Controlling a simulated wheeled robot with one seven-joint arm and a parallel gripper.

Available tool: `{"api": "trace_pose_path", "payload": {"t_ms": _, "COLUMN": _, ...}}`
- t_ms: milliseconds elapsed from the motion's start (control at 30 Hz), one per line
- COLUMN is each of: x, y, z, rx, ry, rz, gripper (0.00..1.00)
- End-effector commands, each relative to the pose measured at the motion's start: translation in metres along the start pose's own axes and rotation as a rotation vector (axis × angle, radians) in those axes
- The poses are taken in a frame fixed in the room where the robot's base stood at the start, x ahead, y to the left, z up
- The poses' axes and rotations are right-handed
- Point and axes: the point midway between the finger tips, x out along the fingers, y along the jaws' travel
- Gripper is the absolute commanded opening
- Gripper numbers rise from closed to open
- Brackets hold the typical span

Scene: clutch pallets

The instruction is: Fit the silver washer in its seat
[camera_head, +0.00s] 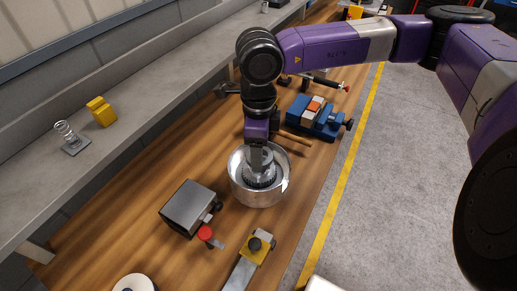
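A round silver metal housing (245,185) stands on the wooden bench in the middle of the head view, open at the top. My gripper (261,168) points straight down into its mouth, over round metal parts inside. The fingertips are small and partly lost against these parts, so I cannot tell whether they are open or shut. I cannot make out the silver washer or its seat separately from the other bright metal inside the housing.
A grey box (187,206), a red-topped part (205,233) and a yellow block with a black knob (257,247) stand near the housing. A blue fixture (313,119) and a wooden handle (295,138) lie behind. A grey shelf (130,122) runs along the left.

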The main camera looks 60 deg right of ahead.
Motion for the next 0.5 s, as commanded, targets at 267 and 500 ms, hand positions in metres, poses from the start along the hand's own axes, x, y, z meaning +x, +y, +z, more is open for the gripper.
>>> {"api": "trace_pose_path", "payload": {"t_ms": 267, "x": 0.0046, "y": -0.0002, "z": 0.0001, "rx": 0.0, "ry": 0.0, "rz": -0.001, "gripper": 0.07}}
{"api": "trace_pose_path", "payload": {"t_ms": 500, "x": 0.0086, "y": -0.0001, "z": 0.0001, "rx": 0.0, "ry": 0.0, "rz": -0.001, "gripper": 0.07}}
